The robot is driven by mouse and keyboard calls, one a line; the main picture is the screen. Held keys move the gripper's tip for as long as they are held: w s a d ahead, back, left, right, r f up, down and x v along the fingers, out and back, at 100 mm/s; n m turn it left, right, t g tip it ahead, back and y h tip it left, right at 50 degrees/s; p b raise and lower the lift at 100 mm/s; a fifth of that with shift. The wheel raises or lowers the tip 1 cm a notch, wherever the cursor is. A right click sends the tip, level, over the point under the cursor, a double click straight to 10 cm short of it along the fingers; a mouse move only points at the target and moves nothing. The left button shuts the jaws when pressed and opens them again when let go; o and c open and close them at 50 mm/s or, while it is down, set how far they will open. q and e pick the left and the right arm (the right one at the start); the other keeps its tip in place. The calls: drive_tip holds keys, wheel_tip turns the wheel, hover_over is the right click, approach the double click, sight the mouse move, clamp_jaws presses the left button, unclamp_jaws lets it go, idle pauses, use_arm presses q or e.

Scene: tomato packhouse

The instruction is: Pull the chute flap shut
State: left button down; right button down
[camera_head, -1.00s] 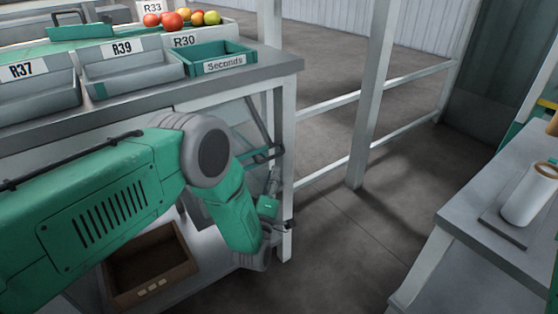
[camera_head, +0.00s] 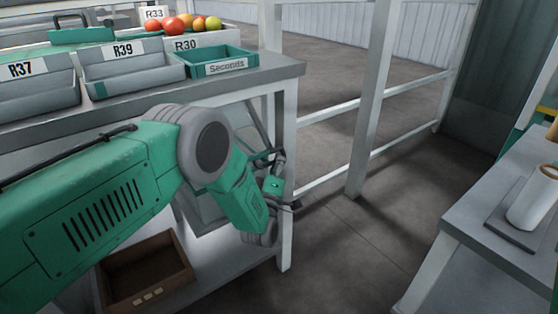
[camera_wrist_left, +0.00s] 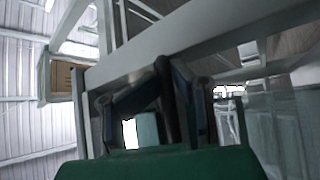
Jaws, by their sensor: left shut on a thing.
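The chute flap (camera_head: 240,118) is a grey panel under the right end of the bench, set at a slant and largely hidden behind my left arm. My left gripper (camera_head: 279,164) is beside the bench's right front leg, at the flap's dark handle bar. It is shut on that handle. In the left wrist view the dark fingers (camera_wrist_left: 165,105) are close up around a dark bar, and the exact contact is hard to make out. My right gripper is in neither view.
The bench (camera_head: 285,72) carries grey bins, a green Seconds tray (camera_head: 188,68) and tomatoes. A brown crate (camera_head: 183,262) sits on the low shelf. A side table (camera_head: 462,215) with a white cylinder (camera_head: 530,203) stands at right. The floor between is clear.

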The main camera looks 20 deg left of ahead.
use_arm(q)
drive_tip(key=shift+s+a+f, duration=0.1)
drive_tip(key=shift+f, duration=0.2)
drive_tip(key=shift+s+g+p, duration=0.1)
drive_tip(key=shift+g+p, duration=0.2)
drive_tip(key=shift+p, duration=0.35)
drive_tip(key=shift+s+d+r+n+p, duration=0.25)
drive_tip(key=shift+d+r+n+p, duration=0.15)
drive_tip(key=shift+d+r+p, duration=0.25)
drive_tip(key=s+d+r+n+g+p, duration=0.2)
drive_tip(key=r+n+p, duration=0.1)
drive_tip(key=r+p, duration=0.5)
drive_tip(key=s+d+r+n+g+p, duration=0.1)
drive_tip(key=d+r+n+g+p, duration=0.1)
drive_tip(key=r+p, duration=0.7)
drive_tip(key=shift+s+d+n+g+p, duration=0.4)
drive_tip(key=shift+n+g+p, duration=0.3)
drive_tip(key=shift+p, duration=0.6)
